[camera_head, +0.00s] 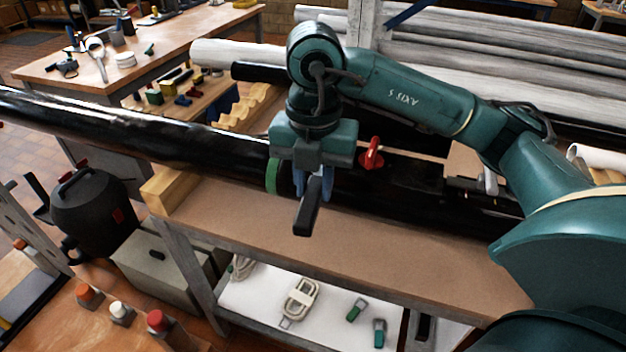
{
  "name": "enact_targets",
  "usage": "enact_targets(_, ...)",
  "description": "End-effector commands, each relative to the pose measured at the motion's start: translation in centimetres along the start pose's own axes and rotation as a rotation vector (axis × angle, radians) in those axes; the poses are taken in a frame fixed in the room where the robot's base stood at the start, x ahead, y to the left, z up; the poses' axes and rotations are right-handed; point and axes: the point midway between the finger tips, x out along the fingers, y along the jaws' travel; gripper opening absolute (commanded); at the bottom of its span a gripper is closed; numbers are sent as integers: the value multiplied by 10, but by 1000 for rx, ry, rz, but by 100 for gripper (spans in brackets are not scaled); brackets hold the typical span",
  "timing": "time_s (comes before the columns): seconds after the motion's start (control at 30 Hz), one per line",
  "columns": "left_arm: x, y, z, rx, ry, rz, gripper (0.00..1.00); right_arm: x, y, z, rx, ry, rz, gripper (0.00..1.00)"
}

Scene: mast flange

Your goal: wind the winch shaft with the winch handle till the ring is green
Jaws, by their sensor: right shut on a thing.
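My right gripper (313,188) reaches in from the right, points down, and is shut on the winch handle (306,215). The handle is a dark bar that sticks out below the blue-tipped fingers, toward the front of the bench. A green ring (272,176) shows just left of the gripper, at the side of the long black mast (120,128). The winch shaft is hidden behind the gripper and handle. My left gripper is not in view.
A red lever (372,153) stands on the mast right of the gripper. A wooden block (170,193) supports the mast at the bench's left end. The bench top (400,262) in front is clear. A black canister (92,212) stands at the left.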

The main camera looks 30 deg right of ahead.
Motion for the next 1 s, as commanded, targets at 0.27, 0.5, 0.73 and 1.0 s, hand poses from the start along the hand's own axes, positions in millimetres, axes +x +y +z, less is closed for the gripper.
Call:
enact_targets(0.27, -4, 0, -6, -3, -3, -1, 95, -12, 0, 0, 0, -1, 2, 0)
enact_targets(0.5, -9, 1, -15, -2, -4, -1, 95, -27, 0, 0, 0, 0, 1, 0)
enact_targets(0.73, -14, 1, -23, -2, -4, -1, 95, -40, 0, 0, 0, 0, 0, 0)
enact_targets(1.0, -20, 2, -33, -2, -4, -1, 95, -57, 0, 0, 0, -1, 2, 0)
